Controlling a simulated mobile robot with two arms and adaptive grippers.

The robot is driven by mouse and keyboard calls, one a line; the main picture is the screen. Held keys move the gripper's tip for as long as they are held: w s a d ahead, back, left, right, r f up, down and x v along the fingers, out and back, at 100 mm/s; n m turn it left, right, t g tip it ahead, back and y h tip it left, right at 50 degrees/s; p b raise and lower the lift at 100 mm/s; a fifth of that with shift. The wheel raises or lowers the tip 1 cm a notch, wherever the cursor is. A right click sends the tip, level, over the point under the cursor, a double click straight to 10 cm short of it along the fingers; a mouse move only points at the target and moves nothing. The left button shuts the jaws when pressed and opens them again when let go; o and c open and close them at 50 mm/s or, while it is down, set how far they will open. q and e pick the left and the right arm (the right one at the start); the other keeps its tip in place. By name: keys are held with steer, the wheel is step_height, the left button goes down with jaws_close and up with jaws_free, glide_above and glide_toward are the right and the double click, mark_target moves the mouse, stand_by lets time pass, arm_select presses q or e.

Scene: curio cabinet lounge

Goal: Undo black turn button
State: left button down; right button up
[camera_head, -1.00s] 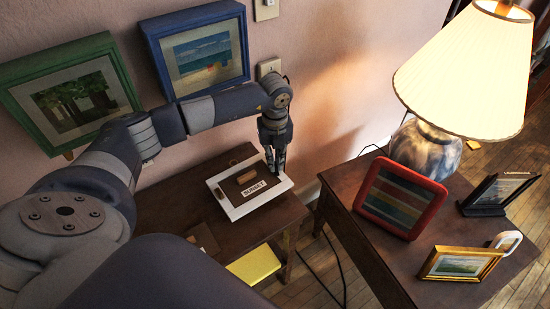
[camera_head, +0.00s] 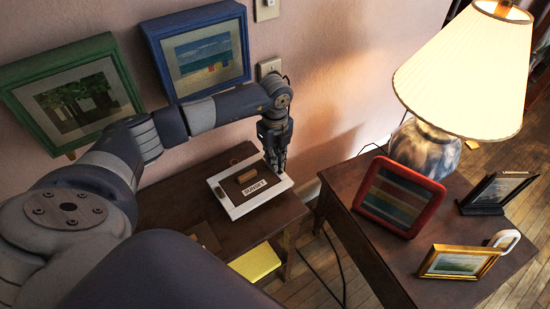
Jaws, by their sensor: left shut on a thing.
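A white picture frame (camera_head: 230,209) lies with its brown back (camera_head: 237,196) up on the small wooden table. The back bears a white label (camera_head: 255,188) reading "SUNSET" and a small tan wooden piece (camera_head: 246,176). My left gripper (camera_head: 278,170) points down at the frame's right edge, its fingers closed together on a small thing there. That spot is where the black turn button seems to be; the fingers hide it, so its angle cannot be told. My right gripper is out of view.
The small wooden table (camera_head: 165,205) stands against the wall, below green (camera_head: 20,115) and blue (camera_head: 158,62) frames. A yellow object (camera_head: 256,262) sits lower down. The right table (camera_head: 350,178) holds a lamp (camera_head: 465,80), a red frame (camera_head: 400,198) and other frames.

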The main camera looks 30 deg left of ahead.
arm_select(q)
steer(key=c, duration=1.7)
jaws_free()
steer(key=shift+r, duration=0.1)
step_height(320, 180, up, 12)
steer(key=shift+f, duration=0.1)
steer(key=shift+d, duration=0.1)
